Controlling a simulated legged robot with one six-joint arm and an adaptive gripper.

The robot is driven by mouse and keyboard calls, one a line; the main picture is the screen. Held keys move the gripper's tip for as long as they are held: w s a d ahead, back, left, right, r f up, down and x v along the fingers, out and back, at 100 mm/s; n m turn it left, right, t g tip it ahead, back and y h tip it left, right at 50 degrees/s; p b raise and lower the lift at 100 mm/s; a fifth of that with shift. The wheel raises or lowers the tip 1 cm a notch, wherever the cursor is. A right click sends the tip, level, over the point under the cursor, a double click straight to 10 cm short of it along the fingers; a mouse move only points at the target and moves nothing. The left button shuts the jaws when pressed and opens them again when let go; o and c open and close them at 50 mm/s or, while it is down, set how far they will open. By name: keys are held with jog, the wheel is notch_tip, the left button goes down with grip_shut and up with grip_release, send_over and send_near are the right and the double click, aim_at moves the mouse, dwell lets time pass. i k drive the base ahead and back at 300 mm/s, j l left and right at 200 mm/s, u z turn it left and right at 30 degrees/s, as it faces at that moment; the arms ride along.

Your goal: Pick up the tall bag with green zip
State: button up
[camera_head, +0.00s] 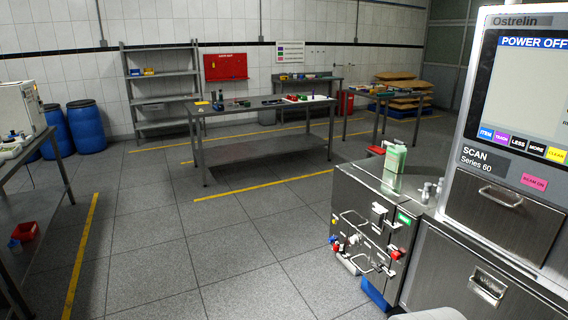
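I cannot clearly make out a tall bag with a green zip. A pale green and white upright item (395,158) stands on top of the low metal cabinet at the right; it is too small to tell whether it is the bag or a bottle. Small items too tiny to identify lie on the middle metal table (262,108). My gripper is not in view.
The X-ray machine (515,130) fills the right side, with the metal cabinet (370,185) beside it. A workbench (38,180) stands at the left, near blue barrels (86,127). Shelves (160,88) stand at the back. The tiled floor (190,245) between is clear.

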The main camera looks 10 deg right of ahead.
aim_at(395, 161)
jog(key=i+l+u, duration=0.1)
jog(key=i+u, duration=0.3)
jog(key=i, duration=1.05)
jog(key=i+z, duration=0.5)
jog(key=i+j+z, duration=0.1)
jog(key=i+z, duration=0.35)
jog(key=i+l+z, duration=0.15)
jog(key=i+z, duration=0.9)
